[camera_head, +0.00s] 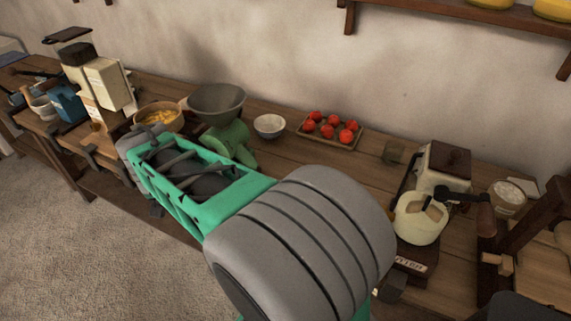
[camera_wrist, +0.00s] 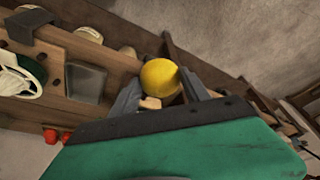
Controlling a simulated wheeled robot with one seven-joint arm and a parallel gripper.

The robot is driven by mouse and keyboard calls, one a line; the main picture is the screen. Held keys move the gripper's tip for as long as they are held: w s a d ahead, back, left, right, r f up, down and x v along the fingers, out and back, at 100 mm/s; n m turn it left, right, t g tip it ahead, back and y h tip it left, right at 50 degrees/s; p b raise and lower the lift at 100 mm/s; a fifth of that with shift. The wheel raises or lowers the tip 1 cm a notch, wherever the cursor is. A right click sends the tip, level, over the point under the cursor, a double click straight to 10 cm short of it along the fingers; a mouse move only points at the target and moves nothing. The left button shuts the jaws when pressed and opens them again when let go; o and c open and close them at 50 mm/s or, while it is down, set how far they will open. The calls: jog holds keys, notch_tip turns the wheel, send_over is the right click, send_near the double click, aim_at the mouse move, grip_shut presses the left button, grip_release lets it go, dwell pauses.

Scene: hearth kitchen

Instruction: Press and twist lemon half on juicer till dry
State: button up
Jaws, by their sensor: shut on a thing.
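A round yellow lemon piece (camera_wrist: 160,77) shows in the wrist view between the two grey fingers of my gripper (camera_wrist: 159,95). My gripper is shut on it. A small pale block-like piece (camera_wrist: 150,103) shows just below the lemon, between the fingers; I cannot tell what it belongs to. In the head view my arm reaches to the left over the counter, and the lemon and fingertips are hidden. I cannot make out the juicer for certain in either view. A dull green object (camera_head: 232,141) stands beyond my arm, partly hidden.
The wooden counter (camera_head: 285,160) holds a grey bowl (camera_head: 217,101), a wooden bowl with yellow contents (camera_head: 160,117), a small white bowl (camera_head: 269,126) and a tray of tomatoes (camera_head: 330,142). A cream pot (camera_head: 418,222) stands at right. The wall is close behind.

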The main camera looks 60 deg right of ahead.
jog(key=s+d+r+m+g+h+p, duration=0.1)
jog(key=s+d+m+g, duration=0.1)
jog(key=s+d+m, duration=0.45)
jog(key=s+d+r+m+g+p, duration=0.1)
jog(key=s+d+m+g, duration=0.15)
jog(key=d+m, duration=0.6)
jog(key=s+d+m+y, duration=0.1)
jog(key=s+d+m, duration=0.2)
jog(key=s+m, duration=0.1)
jog(key=s+d+r+m+g+y+p, duration=0.1)
jog(key=s+d+m, duration=0.2)
jog(key=s+d, duration=0.1)
jog(key=s+d+m, duration=0.3)
jog(key=s+m, duration=0.1)
jog(key=s, duration=0.2)
jog(key=shift+s+d+r+m+g+y+p, duration=0.2)
jog(key=shift+d+m+g+y+p, duration=0.1)
jog(key=shift+y+p, duration=0.1)
jog(key=shift+f, duration=0.15)
notch_tip(320, 180, down, 5)
jog(key=b, duration=0.4)
jog(key=shift+w, duration=0.1)
jog(key=shift+f+b, duration=0.45)
jog(key=shift+b, duration=0.25)
